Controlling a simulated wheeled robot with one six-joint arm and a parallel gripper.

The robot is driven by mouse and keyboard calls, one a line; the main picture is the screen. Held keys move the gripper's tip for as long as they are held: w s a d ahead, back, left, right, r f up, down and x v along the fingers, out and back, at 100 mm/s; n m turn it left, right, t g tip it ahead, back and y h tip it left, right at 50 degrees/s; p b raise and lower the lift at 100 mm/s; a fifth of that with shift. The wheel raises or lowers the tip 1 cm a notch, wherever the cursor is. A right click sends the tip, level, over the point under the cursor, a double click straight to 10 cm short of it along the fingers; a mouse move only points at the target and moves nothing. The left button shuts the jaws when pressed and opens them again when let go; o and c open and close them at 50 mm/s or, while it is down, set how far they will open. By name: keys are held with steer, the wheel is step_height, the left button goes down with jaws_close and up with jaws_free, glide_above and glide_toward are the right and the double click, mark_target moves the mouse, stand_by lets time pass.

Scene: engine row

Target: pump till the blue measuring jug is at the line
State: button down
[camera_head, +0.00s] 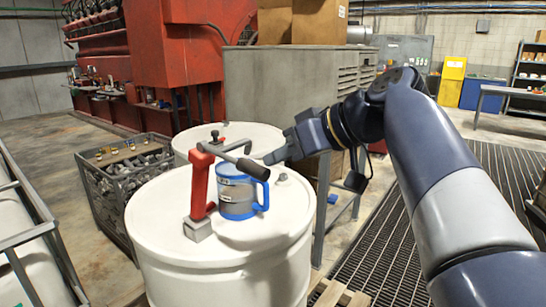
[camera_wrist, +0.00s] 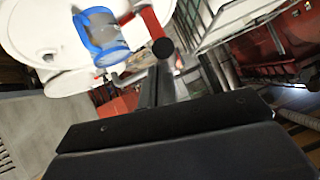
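The blue measuring jug (camera_head: 237,205), with a grey band and a blue handle, stands upright on the white drum lid beside the pump. It also shows in the wrist view (camera_wrist: 98,36). I cannot read its liquid level or line. The red hand pump (camera_head: 199,185) has a metal lever ending in a black grip (camera_head: 253,168), which reaches out over the jug. The grip shows end-on as a dark knob in the wrist view (camera_wrist: 162,47). My gripper (camera_head: 268,158) is close behind the grip; its fingers (camera_wrist: 158,75) look together, with nothing seen between them.
The white drum (camera_head: 215,275) bears the pump and jug. A second white drum (camera_head: 255,134) stands behind. A wire crate (camera_head: 125,175) of metal parts is at left, and a grey cabinet (camera_head: 280,85) is behind. Floor grating (camera_head: 385,245) lies at right.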

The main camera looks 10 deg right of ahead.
steer(key=f+v, duration=0.1)
steer(key=v, duration=0.6)
steer(key=shift+s+d, duration=0.45)
steer(key=shift+s, duration=0.15)
steer(key=shift+r, duration=0.1)
stand_by(0.4)
steer(key=w+a+r+g+h+p, duration=0.1)
steer(key=r+p, duration=0.5)
steer(key=w+a+r+g+h+p, duration=0.1)
steer(key=w+a+r+p, duration=0.1)
steer(key=r+p, duration=0.4)
steer(key=shift+w+r+g+p, duration=0.3)
steer(key=shift+r+p, duration=0.1)
steer(key=shift+p, duration=0.4)
